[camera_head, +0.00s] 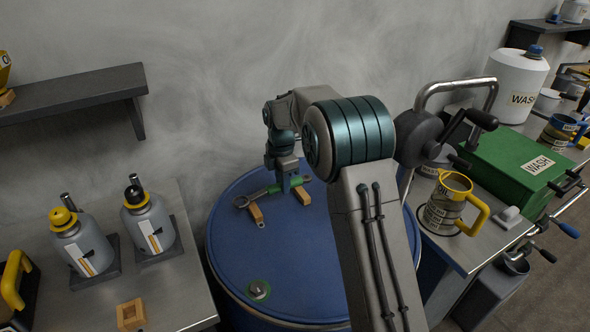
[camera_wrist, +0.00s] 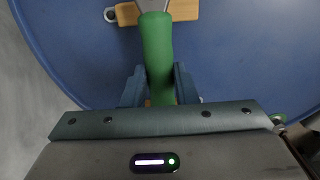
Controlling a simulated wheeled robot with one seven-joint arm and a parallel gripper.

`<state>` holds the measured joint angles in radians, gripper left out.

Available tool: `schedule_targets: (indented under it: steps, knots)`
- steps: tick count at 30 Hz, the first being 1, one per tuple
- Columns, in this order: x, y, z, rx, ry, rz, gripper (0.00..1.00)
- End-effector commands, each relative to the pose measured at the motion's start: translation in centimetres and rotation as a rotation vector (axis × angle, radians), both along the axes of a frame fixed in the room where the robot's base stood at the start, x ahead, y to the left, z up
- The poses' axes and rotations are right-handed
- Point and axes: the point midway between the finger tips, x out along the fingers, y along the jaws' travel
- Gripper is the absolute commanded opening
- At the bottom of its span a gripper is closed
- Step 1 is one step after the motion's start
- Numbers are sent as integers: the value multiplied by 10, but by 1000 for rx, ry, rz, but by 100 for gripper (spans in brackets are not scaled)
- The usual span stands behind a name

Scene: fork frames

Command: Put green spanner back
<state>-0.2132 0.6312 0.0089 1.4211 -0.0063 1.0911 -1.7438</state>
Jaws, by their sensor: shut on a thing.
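The green spanner (camera_head: 297,182) has a green handle and a grey metal head with a ring end. It lies level over two small wooden blocks (camera_head: 256,214) on top of the blue drum (camera_head: 230,236). My gripper (camera_head: 284,187) comes down from above and is shut on the green handle. In the wrist view the handle (camera_wrist: 157,50) passes between the two fingers of my gripper (camera_wrist: 160,85). Its metal head is above a wooden block (camera_wrist: 185,11) there. I cannot tell whether the spanner touches the blocks or hangs just above them.
A capped bung (camera_head: 259,289) is on the drum's near part. A left bench holds two grey bottles (camera_head: 151,226) and a wooden block frame (camera_head: 131,313). A right bench holds a yellow mug (camera_head: 447,204) and a green box (camera_head: 510,165). A dark shelf (camera_head: 70,95) hangs upper left.

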Motion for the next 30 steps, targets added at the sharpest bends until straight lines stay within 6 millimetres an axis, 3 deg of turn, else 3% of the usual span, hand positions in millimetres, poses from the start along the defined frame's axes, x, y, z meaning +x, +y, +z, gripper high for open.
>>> schedule_targets:
  steps: [6, 20, 21, 22, 30]
  knots:
    - [0, 0, -16, 1, -2, 0, 0]
    - [0, -1, -23, 1, -3, 0, 0]
    - [0, -1, -22, 1, -2, 0, 37]
    - [0, -1, -22, 1, -2, 0, 45]
    - [0, -1, -21, 1, -2, 0, 48]
